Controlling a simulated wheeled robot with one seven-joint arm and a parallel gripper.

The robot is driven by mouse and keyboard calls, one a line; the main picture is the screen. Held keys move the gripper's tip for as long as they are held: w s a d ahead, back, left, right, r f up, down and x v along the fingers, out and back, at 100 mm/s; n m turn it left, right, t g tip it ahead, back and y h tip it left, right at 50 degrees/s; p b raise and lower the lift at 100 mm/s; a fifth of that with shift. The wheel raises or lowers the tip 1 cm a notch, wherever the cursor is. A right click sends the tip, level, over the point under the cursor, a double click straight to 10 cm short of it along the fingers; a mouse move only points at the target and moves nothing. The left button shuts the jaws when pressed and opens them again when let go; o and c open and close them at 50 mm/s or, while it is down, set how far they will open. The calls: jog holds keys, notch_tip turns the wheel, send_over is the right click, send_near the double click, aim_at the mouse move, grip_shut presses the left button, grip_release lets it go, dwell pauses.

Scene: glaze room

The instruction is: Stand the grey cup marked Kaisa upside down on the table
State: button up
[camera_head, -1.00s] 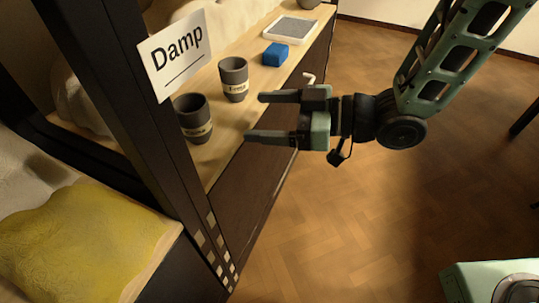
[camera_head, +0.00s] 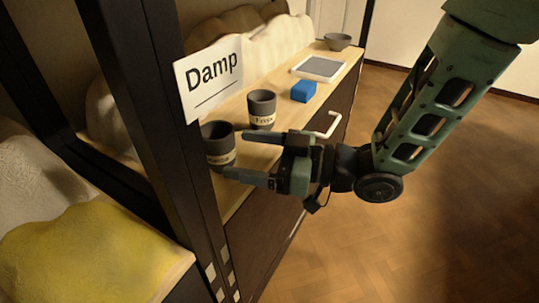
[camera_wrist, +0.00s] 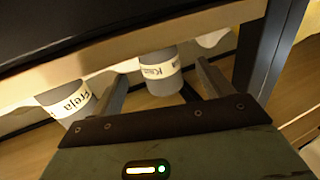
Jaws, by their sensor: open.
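The grey cup marked Kaisa (camera_head: 217,143) stands upright on the wooden shelf top, its dark mouth up. In the wrist view, this cup (camera_wrist: 162,84) shows a pale label only partly readable, beginning "Ka". A second grey cup, marked Freja (camera_head: 262,108), stands upright behind it; it also shows in the wrist view (camera_wrist: 72,104). My gripper (camera_head: 236,154) is open and level, fingers pointing left at the Kaisa cup. In the wrist view, the Kaisa cup appears between the two fingers (camera_wrist: 160,80); contact cannot be told.
A sign reading Damp (camera_head: 212,80) and a dark upright post (camera_head: 165,140) stand close left of the cups. A blue block (camera_head: 303,91), a pale tray (camera_head: 318,68) and a grey bowl (camera_head: 338,41) sit farther along the shelf. A white handle (camera_head: 326,126) juts from the front.

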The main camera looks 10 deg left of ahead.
aim_at(233, 140)
jog(key=shift+w+a, duration=0.15)
jog(key=shift+a, duration=1.1)
jog(key=shift+w+a, duration=0.1)
jog(key=shift+a, duration=1.15)
jog(key=shift+c, duration=0.3)
jog(key=c, duration=1)
jog(key=shift+r, duration=0.15)
jog(key=shift+r+p, duration=1.1)
jog(key=shift+r, duration=0.05)
jog(key=s+d, duration=0.1)
jog(key=d, duration=1.3)
